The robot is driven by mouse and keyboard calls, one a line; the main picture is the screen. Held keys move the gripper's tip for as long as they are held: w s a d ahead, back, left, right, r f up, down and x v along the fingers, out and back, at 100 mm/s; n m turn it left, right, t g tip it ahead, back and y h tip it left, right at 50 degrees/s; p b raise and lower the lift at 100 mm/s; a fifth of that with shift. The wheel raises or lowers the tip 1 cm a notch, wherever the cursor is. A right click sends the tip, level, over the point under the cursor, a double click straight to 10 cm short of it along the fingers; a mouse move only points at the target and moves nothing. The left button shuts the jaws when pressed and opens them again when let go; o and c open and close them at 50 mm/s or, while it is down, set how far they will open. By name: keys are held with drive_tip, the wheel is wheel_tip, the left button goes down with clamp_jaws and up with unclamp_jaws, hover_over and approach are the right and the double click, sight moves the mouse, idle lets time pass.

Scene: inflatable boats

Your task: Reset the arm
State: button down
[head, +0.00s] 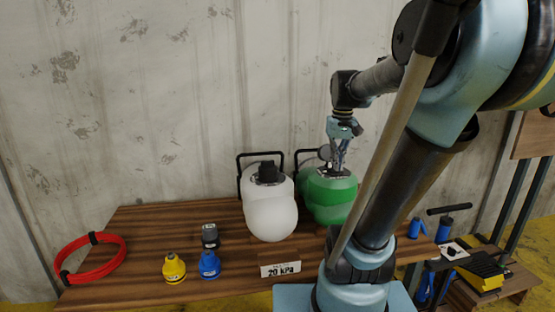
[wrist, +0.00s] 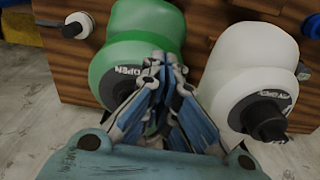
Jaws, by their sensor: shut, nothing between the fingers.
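My gripper (head: 340,158) is in the middle right of the head view, pointing down just above the top of the green boat-shaped object (head: 331,196). In the wrist view my gripper's fingertips (wrist: 162,62) come together with nothing between them. They overlap the green object (wrist: 140,30), next to its "OPEN" label; I cannot tell whether they touch it. My arm crosses the right side of the head view and hides part of the table's right end.
A white object (head: 270,212) with a black cap stands left of the green one on the wooden table (head: 130,225). A red hose coil (head: 118,258), a yellow fitting (head: 174,268), a blue fitting (head: 209,265) and a "20 kPa" sign (head: 281,269) are also there. A corrugated wall stands behind.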

drive_tip(key=s+a+f+m+t, duration=0.1)
drive_tip(key=s+f, duration=1.2)
drive_tip(key=f, duration=0.2)
drive_tip(key=shift+s+a+f, duration=0.15)
drive_tip(key=shift+s+f, duration=0.25)
